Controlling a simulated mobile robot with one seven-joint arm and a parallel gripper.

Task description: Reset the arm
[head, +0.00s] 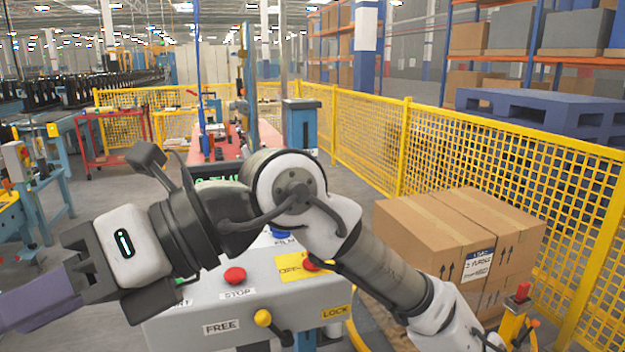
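My arm reaches across the front of the view from the lower right, bends at a raised joint in the middle and extends to the left. My gripper (82,268) is at the left, in front of the grey control box and left of it. A purple bar-like part (35,298) extends from its dark jaws past the left picture edge. I cannot tell whether this is a finger or a held thing, and the fingertips are not clearly visible.
Cardboard boxes (435,235) stand at the right. A yellow mesh fence (480,160) runs behind them. Floor is open at the left middle.

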